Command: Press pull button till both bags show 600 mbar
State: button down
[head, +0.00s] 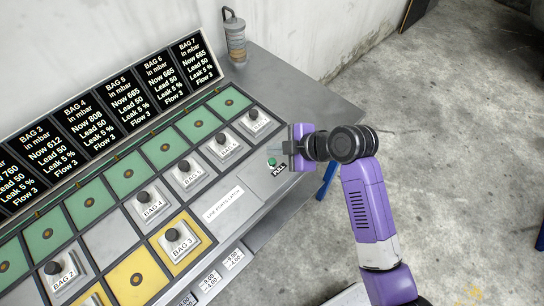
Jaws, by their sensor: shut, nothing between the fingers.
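The green pull button (272,162) sits at the right end of the sloped console, beside the printed word PULL. My gripper (291,149) is shut and empty just right of the button; whether it touches it I cannot tell. Black display panels stand along the back. The Bag 3 display (45,150) reads Now 612, and Bag 4 (88,117) reads Now 808. The Bag 5 display (125,99), Bag 6 display (161,79) and Bag 7 display (195,62) each read Now 665. A panel cut off at the left edge reads Now 760.
Knobs on metal plates rise from the console, including the Bag 7 knob (253,115) and Bag 3 knob (171,235) on a yellow tile. A grey canister (235,38) stands at the back corner. Open concrete floor (460,120) lies to the right.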

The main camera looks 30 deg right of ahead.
jog(key=shift+r+p, duration=0.9)
jog(key=shift+r, duration=0.5)
